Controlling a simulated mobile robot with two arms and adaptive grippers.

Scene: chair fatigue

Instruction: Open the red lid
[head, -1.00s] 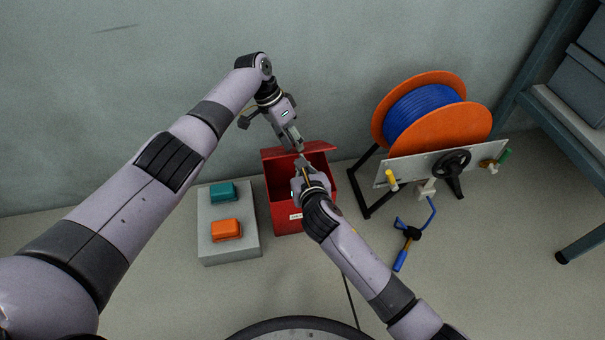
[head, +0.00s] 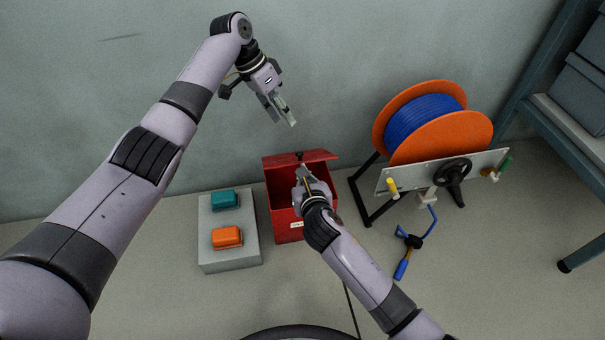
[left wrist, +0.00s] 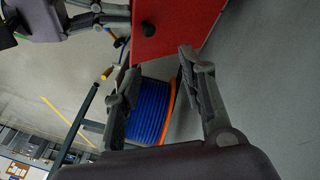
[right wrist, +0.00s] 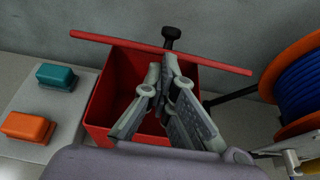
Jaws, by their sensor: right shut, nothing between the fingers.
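The red lid (head: 320,156) is raised at the back of the red box (head: 290,229), whose opening shows below it. In the right wrist view the lid (right wrist: 220,67) is nearly edge-on, with a black knob (right wrist: 172,36) behind its edge. My right gripper (head: 301,168) is shut and empty, over the box opening and close to the lid's front side. My left gripper (head: 286,117) is open and empty, above and behind the lid, apart from it. The left wrist view shows the lid as a red panel (left wrist: 172,28) beyond its spread fingers.
A grey block (head: 229,255) with a teal piece (head: 224,200) and an orange piece (head: 227,237) is left of the box. A cable reel (head: 440,135) with a panel stands at right. A blue tool (head: 402,268) lies on the floor. A shelf (head: 560,130) stands far right.

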